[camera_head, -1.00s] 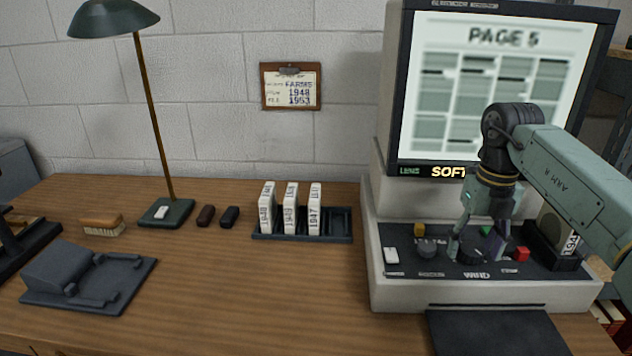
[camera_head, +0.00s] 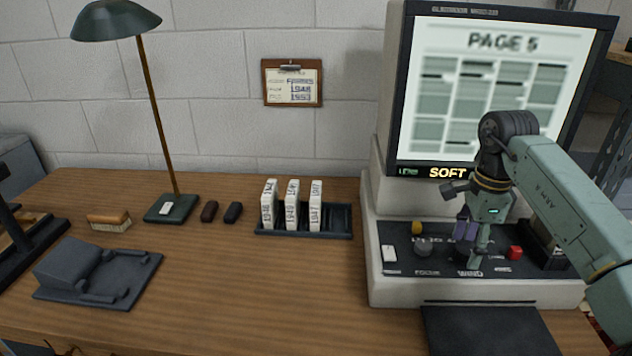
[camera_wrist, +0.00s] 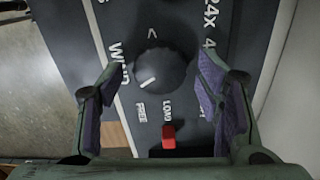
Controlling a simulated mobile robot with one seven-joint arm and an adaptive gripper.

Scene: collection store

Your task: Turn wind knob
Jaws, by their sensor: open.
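The wind knob (camera_wrist: 160,68) is a round dark knob on the reader's black control panel (camera_head: 395,236). In the wrist view its white mark points to the lower left, toward the word FREE, with the WIND label at its left. My gripper (camera_head: 472,248) is open over the panel. In the wrist view its purple-padded fingers (camera_wrist: 155,80) stand on either side of the knob, with a gap on both sides. In the head view my fingers hide the knob. The screen (camera_head: 485,100) shows a blurred PAGE 5, and the strip below it reads SOFT.
A grey focus knob (camera_head: 423,249), a yellow control (camera_head: 417,227) and a white switch (camera_head: 389,253) sit to the left. A rack (camera_head: 343,222) holds white boxes on the table.

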